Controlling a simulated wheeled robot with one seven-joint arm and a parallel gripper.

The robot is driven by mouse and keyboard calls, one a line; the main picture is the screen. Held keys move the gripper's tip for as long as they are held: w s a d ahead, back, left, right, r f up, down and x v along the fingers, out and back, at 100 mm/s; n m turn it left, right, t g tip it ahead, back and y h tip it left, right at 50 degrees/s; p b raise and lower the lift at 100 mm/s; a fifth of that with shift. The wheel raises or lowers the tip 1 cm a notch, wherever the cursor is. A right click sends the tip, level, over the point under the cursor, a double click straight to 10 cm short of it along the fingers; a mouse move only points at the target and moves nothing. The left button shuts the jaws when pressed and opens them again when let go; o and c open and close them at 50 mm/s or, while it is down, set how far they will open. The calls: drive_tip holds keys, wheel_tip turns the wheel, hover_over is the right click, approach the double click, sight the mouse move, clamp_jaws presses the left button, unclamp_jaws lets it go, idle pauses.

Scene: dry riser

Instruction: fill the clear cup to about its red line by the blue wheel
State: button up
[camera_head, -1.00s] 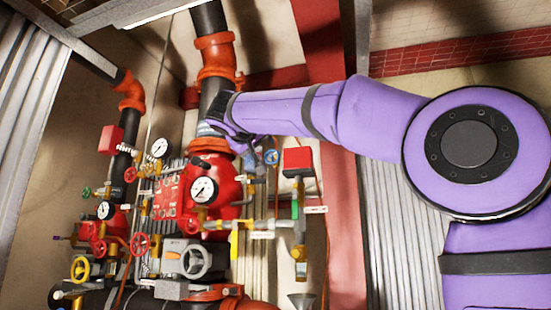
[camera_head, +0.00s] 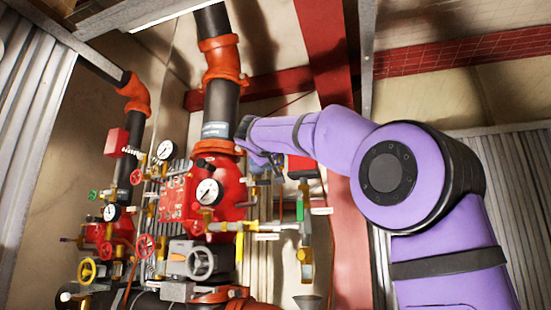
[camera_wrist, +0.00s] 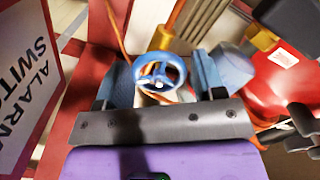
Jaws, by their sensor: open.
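The blue wheel (camera_wrist: 160,73) is a small round handwheel with spokes. In the wrist view it shows between the two fingers of my gripper (camera_wrist: 163,82), which is open. I cannot tell whether the fingers touch its rim. In the head view my gripper (camera_head: 264,160) is beside the upright black pipe, above the right-hand valves, and hides the blue wheel. I cannot make out the clear cup or its red line in either view.
A red valve body with a white gauge (camera_head: 208,192) stands left of my gripper. A yellow-handled pipe (camera_head: 232,226) and a grey funnel (camera_head: 307,301) are below. A red box (camera_head: 302,167) is close behind my arm. An alarm sign (camera_wrist: 28,85) is at left in the wrist view.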

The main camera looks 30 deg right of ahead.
drive_tip(key=c, duration=0.7)
drive_tip(key=shift+o, duration=0.2)
drive_tip(key=shift+m, duration=2.4)
drive_tip(key=o, duration=0.7)
drive_tip(key=shift+c, duration=0.2)
drive_tip(key=v, duration=1)
drive_tip(key=shift+s+a, duration=0.25)
drive_tip(key=shift+s, duration=0.05)
